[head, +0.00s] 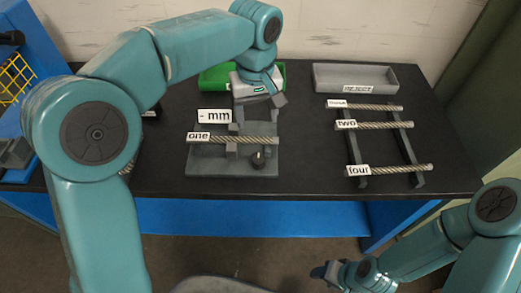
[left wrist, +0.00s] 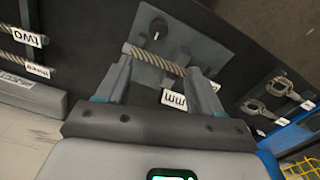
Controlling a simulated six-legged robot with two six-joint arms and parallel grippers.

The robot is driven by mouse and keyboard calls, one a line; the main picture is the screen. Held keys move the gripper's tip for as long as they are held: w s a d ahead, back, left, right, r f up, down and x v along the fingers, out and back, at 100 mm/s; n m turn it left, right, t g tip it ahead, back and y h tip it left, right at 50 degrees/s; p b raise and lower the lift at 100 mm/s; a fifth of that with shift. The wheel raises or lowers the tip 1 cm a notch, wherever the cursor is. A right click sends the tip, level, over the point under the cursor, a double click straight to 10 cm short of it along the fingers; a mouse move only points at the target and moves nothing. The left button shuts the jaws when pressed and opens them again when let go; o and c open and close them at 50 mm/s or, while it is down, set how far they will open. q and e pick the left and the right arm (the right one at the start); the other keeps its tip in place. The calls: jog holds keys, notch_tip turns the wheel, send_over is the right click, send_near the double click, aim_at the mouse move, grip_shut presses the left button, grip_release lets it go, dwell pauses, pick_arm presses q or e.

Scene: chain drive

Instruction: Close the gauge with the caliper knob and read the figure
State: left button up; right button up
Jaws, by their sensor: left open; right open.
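The gauge (head: 205,165) is a grey plate with upright blocks on the dark bench. Rod "one" (head: 225,139), a twisted rope-like bar with a white tag, lies across it. The round black caliper knob (head: 258,157) is at its front right; it also shows in the left wrist view (left wrist: 156,36). The display sign (head: 215,115) reads "- mm", with no figure. My left gripper (head: 260,104) is open above the back of the gauge. In the left wrist view its fingers reach towards the rod (left wrist: 155,59), apart from the knob. My right gripper (head: 332,271) is open and empty, low in front of the bench.
A rack (head: 390,150) at the right holds rods tagged "two", "four" and another. Behind are a grey "REJECT" tray (head: 325,80) and a green tray (head: 213,80). Chain links (left wrist: 265,97) lie on the other side of the gauge. Bench between gauge and rack is clear.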

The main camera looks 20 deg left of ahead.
aim_at(259, 159)
pick_arm(q)
jog(key=f, duration=1.5)
jog(key=shift+d+p, duration=0.3)
jog(key=shift+p, duration=0.05)
jog(key=shift+s+a+f, duration=0.1)
jog(key=shift+f, duration=0.5)
jog(key=c, duration=1.1)
